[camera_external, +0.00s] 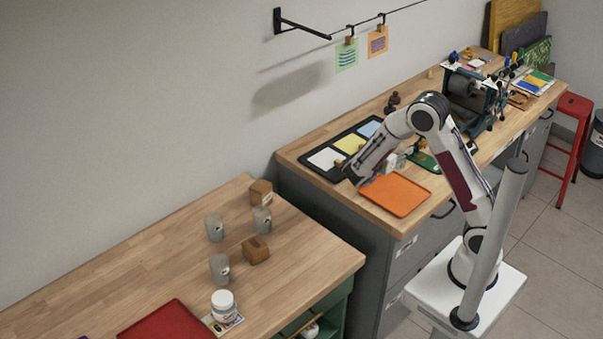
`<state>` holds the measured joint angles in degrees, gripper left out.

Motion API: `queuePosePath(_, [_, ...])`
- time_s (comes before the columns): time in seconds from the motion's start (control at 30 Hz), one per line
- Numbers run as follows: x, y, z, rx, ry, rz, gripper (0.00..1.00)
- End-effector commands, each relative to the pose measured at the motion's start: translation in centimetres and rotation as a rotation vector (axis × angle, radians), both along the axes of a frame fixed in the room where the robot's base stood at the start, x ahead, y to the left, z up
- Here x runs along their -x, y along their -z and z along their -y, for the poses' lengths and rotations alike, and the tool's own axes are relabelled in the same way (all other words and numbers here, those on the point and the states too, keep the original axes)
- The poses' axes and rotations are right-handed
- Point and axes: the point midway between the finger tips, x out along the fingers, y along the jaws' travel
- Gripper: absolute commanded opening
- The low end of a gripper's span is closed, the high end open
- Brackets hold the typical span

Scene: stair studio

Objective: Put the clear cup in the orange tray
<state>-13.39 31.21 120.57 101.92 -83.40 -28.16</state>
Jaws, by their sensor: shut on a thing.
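The orange tray (395,195) lies flat near the front edge of the right-hand bench. My gripper (352,180) is low over that bench, at the left end of the tray. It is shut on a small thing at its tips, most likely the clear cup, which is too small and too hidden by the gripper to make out. I cannot tell whether that thing touches the bench or the tray. The visible surface of the tray looks empty.
A black paint tray (325,160) with coloured panels lies behind my gripper. A white object (396,160) and a green item (425,160) stand behind the tray. The left table holds several grey cups (214,228), wooden blocks (256,250), a white jar (223,303) and a red tray (168,322).

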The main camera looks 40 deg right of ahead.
Motion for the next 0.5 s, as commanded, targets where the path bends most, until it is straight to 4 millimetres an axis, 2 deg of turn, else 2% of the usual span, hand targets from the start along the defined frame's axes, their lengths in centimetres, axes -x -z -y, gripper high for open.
queuePosePath(0.17, [0.0, 0.9, 0.0, 0.001, -0.001, -0.003, 0.21])
queuePosePath(0.5, [0.0, 4.8, 0.0, 0.0, -0.002, -0.004, 0.21])
